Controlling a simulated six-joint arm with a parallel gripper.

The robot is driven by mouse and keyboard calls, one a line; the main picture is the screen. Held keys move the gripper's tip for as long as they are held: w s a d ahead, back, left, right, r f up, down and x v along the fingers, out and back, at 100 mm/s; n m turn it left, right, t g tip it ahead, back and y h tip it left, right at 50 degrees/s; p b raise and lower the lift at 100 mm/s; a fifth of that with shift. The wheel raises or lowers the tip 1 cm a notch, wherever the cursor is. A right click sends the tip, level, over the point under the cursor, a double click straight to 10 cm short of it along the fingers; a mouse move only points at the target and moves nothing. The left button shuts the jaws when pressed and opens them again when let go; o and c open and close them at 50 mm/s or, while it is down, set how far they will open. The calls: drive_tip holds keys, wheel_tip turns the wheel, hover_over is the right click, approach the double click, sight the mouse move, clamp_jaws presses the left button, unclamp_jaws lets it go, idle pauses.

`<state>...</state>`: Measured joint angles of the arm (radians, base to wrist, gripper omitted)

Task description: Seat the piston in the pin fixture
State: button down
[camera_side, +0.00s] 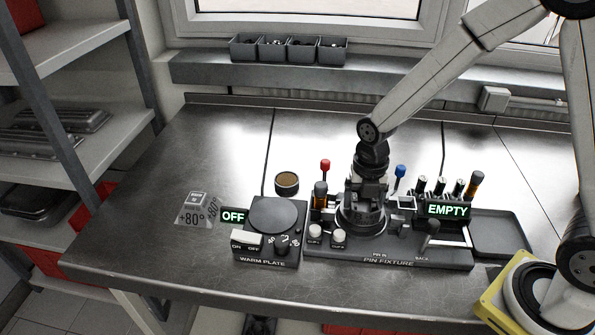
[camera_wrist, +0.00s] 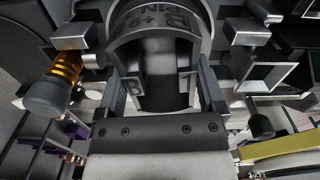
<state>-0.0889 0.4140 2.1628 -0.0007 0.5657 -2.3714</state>
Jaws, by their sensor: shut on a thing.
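My gripper (camera_side: 366,193) points down over the middle of the pin fixture (camera_side: 400,257). In the wrist view its two fingers (camera_wrist: 158,92) are shut on the piston (camera_wrist: 157,24), a dark grey round part with raised marks on its face. In the side view the piston (camera_side: 361,219) shows low under the gripper, close to the fixture's top. I cannot tell whether it touches the seat, which is hidden beneath it. The fixture's green display (camera_side: 447,211) reads EMPTY.
The warm plate (camera_side: 272,215), showing OFF, adjoins the fixture's left side. Red (camera_side: 325,166) and blue (camera_side: 400,171) knobs stand close behind my gripper. An orange-banded handle (camera_side: 474,187) and a dark tray (camera_side: 500,234) are at right. The bench's left side is mostly clear.

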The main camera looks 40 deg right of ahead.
drive_tip(key=shift+f, duration=0.7)
idle(1.4)
unclamp_jaws()
drive_tip(key=shift+r, duration=0.15)
idle(0.5)
drive_tip(key=shift+r, duration=2.95)
